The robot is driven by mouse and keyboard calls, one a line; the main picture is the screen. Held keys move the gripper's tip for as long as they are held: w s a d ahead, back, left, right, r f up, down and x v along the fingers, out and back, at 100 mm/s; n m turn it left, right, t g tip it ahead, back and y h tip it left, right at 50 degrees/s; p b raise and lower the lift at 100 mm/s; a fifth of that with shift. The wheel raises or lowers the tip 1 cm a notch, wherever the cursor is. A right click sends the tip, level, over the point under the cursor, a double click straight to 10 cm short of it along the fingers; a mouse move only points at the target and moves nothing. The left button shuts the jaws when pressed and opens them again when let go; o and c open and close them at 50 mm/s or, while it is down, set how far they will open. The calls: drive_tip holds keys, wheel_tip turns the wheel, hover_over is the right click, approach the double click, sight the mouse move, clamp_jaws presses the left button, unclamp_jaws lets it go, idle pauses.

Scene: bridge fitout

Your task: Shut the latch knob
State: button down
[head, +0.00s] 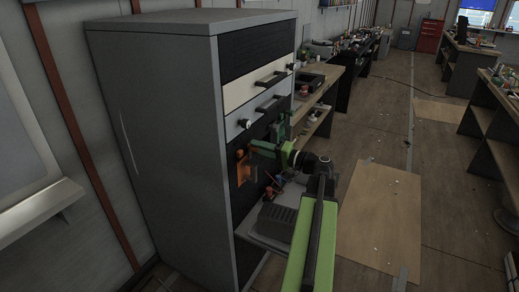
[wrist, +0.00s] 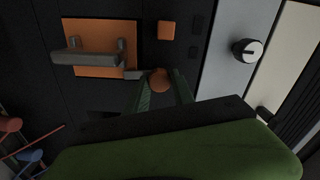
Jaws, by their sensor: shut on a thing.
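The latch knob (wrist: 160,80) is a round orange knob on the dark cabinet front. In the wrist view it sits between the two green fingertips of my gripper (wrist: 161,90), which is shut on it. A short grey piece lies beside the knob, at the corner of an orange plate (wrist: 72,62) with a grey handle (wrist: 85,57). In the head view my gripper (head: 264,149) is at the cabinet front, close to the orange plate (head: 243,170). The knob cannot be made out clearly there.
The tall grey cabinet (head: 160,130) has a dial (wrist: 247,50), drawer handles (head: 270,80) and a small orange square (wrist: 166,30). Below my gripper a shelf (head: 275,228) juts out with items on it.

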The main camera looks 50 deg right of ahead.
drive_tip(key=shift+m, duration=0.7)
drive_tip(key=c, duration=1.1)
unclamp_jaws()
drive_tip(key=v, duration=1.7)
drive_tip(key=shift+s+f, duration=0.1)
drive_tip(key=shift+s, duration=0.1)
drive_tip(key=shift+s, duration=0.1)
